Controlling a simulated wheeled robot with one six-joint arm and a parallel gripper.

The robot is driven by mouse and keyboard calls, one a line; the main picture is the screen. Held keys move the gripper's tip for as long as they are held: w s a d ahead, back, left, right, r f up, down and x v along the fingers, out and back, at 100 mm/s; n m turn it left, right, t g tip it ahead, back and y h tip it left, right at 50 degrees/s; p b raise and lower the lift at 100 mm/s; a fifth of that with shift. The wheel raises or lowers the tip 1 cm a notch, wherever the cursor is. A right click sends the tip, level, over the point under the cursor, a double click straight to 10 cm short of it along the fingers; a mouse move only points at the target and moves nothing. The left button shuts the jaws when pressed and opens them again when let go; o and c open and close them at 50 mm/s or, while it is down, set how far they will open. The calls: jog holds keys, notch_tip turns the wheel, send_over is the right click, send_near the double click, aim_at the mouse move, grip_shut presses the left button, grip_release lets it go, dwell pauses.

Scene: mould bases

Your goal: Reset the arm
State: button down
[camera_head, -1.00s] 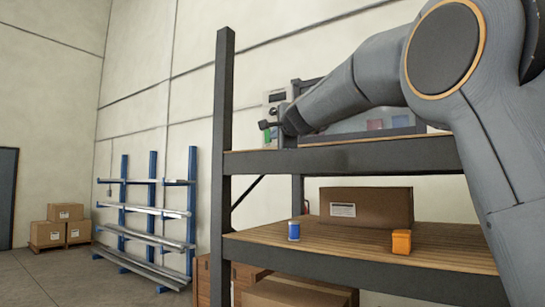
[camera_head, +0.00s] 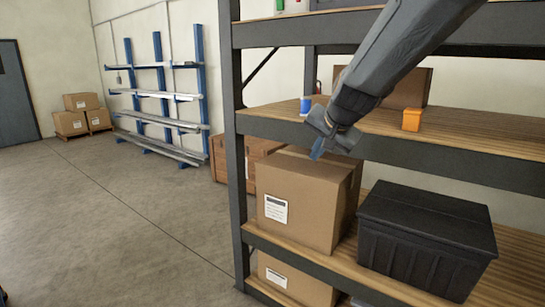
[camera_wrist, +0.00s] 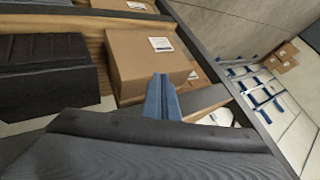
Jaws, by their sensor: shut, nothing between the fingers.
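My gripper (camera_head: 318,148) shows in the head view in front of the shelf rack, at about the height of the middle shelf's front edge. Its fingers point down and to the left and are shut with nothing between them. In the wrist view the blue-grey fingers (camera_wrist: 160,98) are together, in front of a large cardboard box. My arm comes down from the upper right and hides part of the middle shelf and a brown box on it.
The middle shelf (camera_head: 470,145) bears a blue can (camera_head: 306,106), an orange block (camera_head: 412,120) and a brown box (camera_head: 408,88). Below stand a cardboard box (camera_head: 300,205) and a black crate (camera_head: 425,245). A dark upright (camera_head: 236,170) bounds the rack's left.

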jog(key=s+d+f+n+g+h, duration=0.1)
jog(key=s+d+f+n+g, duration=0.2)
jog(key=s+f, duration=0.7)
jog(key=s+d+f+n+g+h, duration=0.1)
jog(key=s+d+f+n+g, duration=0.2)
jog(key=s+f, duration=0.8)
jog(key=s+d+g, duration=0.1)
jog(key=s, duration=0.7)
jog(key=shift+s+d, duration=0.1)
jog(key=shift+d, duration=0.05)
